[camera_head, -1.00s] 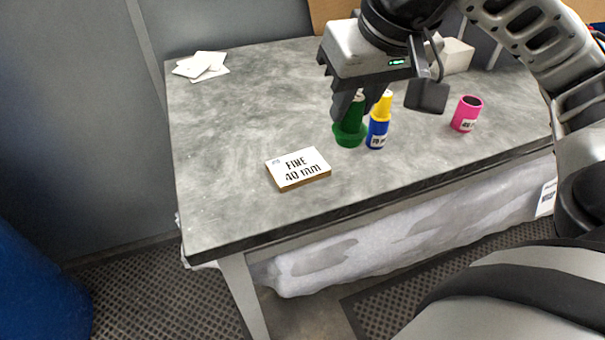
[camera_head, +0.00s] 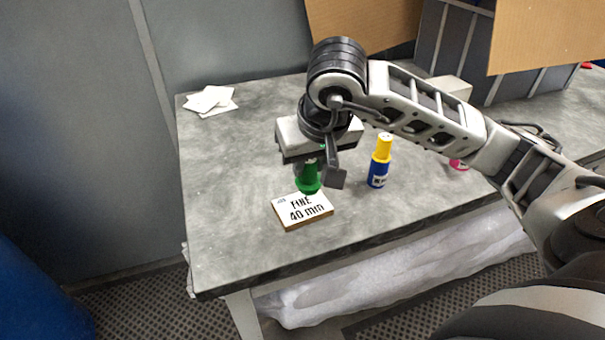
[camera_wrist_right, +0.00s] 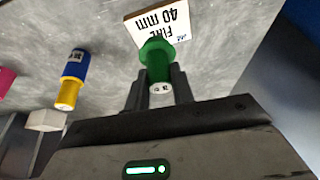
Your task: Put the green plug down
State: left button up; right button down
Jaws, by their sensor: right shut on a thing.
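The green plug (camera_head: 308,180) is in my right gripper (camera_head: 310,164), at the back edge of the labelled block in the head view. In the right wrist view the plug (camera_wrist_right: 157,55) sits between the two dark fingers (camera_wrist_right: 160,88), which are shut on its narrow end. Its wide green end points towards the block. I cannot tell whether the plug touches the block or the table. The block (camera_head: 302,210) is white on top and reads "FINE 40 mm"; it also shows in the right wrist view (camera_wrist_right: 178,22). My left gripper is not in view.
A pink cup (camera_head: 459,164) is partly hidden behind my right arm. White cards (camera_head: 208,100) lie at the back left. The left part of the grey table (camera_head: 225,160) is clear.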

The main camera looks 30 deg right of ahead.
aim_at(302, 181)
jog(key=shift+w+a+f, duration=0.1)
jog(key=shift+w+f, duration=0.35)
jog(key=shift+f, duration=0.05)
jog(key=shift+w+a+f+p, duration=0.1)
jog(key=shift+w+f+p, duration=0.1)
jog(key=shift+f, duration=0.75)
jog(key=shift+w+f+p, duration=0.1)
jog(key=shift+f+p, duration=0.1)
jog(key=shift+f, duration=0.75)
jog(key=shift+f, duration=0.15)
jog(key=c, duration=1.2)
grip_release()
